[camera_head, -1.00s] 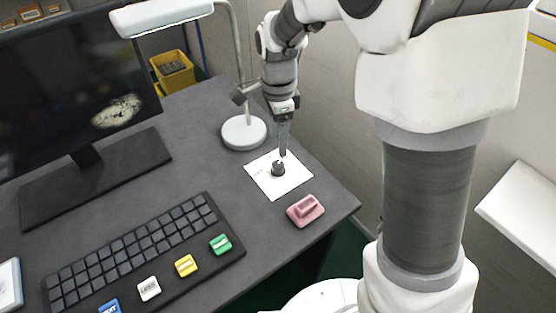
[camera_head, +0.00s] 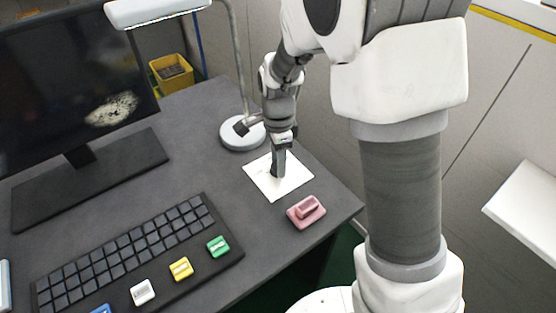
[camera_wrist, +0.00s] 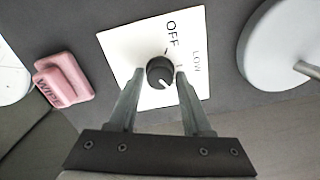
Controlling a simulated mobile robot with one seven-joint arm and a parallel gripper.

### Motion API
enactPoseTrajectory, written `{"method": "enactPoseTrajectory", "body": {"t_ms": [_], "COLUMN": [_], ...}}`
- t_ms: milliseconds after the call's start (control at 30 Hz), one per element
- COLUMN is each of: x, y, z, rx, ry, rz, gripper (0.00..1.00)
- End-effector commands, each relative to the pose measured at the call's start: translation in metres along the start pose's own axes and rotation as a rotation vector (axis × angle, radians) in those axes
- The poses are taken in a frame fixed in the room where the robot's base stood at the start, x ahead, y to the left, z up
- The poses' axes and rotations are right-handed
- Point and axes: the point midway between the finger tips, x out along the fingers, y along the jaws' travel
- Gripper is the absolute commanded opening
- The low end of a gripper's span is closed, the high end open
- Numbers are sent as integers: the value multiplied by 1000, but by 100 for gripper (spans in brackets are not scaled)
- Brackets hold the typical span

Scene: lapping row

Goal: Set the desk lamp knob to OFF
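The black lamp knob (camera_wrist: 160,72) sits on a white square plate (camera_wrist: 125,45) marked OFF and LOW. Its white pointer line shows on the side towards my gripper, away from both the OFF and LOW words. My gripper (camera_wrist: 160,73) is open, with one finger on each side of the knob and a small gap showing on both sides. In the head view my gripper (camera_head: 278,172) points down over the plate (camera_head: 293,178) and mostly hides the knob. The desk lamp (camera_head: 155,10) has its round base (camera_head: 236,139) just behind the plate.
A pink block (camera_head: 306,212) marked WIPE in the wrist view lies near the desk's right edge. A black keyboard (camera_head: 130,250) with coloured blocks and a monitor (camera_head: 70,90) stand to the left. A yellow bin (camera_head: 172,75) is behind.

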Motion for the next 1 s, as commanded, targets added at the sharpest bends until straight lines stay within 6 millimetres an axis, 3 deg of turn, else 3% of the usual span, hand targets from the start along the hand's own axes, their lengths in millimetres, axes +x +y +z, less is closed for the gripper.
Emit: {"method": "enactPoseTrajectory", "body": {"t_ms": [33, 200, 267, 667, 1000], "x": [0, 0, 0, -1, -2], "y": [0, 0, 0, 0, 0], "z": [0, 0, 0, 0, 0], "rx": [0, 0, 0, -50, -289], "ry": [0, 0, 0, 0, 0], "rz": [0, 0, 0, 0, 1], "gripper": [38, 8, 0, 0, 0]}}
